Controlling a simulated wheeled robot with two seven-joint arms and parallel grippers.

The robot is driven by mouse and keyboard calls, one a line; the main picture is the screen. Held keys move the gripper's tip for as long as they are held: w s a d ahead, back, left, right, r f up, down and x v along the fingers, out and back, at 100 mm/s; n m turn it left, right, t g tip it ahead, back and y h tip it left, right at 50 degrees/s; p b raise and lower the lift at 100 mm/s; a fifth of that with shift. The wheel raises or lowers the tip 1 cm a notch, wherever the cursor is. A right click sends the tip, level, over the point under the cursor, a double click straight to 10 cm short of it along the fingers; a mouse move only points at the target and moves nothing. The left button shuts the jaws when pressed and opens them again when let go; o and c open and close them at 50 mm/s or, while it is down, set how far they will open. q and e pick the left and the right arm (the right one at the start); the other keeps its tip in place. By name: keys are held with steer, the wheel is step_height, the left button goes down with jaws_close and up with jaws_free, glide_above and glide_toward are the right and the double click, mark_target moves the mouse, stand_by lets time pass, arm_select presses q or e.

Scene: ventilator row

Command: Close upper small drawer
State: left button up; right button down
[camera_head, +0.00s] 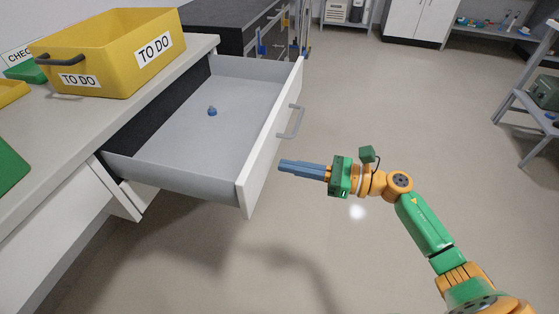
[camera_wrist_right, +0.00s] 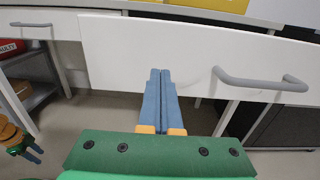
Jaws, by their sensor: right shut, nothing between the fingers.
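The upper small drawer (camera_head: 205,130) is pulled far out of the bench in the head view, with a grey inside and a white front. A small blue object (camera_head: 212,111) lies in it. Its grey handle (camera_head: 292,122) is on the outer front and also shows in the right wrist view (camera_wrist_right: 262,82). My right gripper (camera_head: 281,166) is shut and empty. My left gripper is not in the head view.
A yellow "TO DO" bin (camera_head: 105,60) stands on the grey bench top (camera_head: 60,120) above the drawer. A shelf unit (camera_head: 535,110) stands at the far right. The floor (camera_head: 400,110) right of the drawer is clear.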

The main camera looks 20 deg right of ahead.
steer(key=x, duration=0.2)
steer(key=shift+w+a, duration=0.2)
steer(key=shift+a, duration=0.05)
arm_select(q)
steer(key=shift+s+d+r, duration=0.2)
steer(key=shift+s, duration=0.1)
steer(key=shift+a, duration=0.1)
arm_select(e)
steer(key=shift+a, duration=0.1)
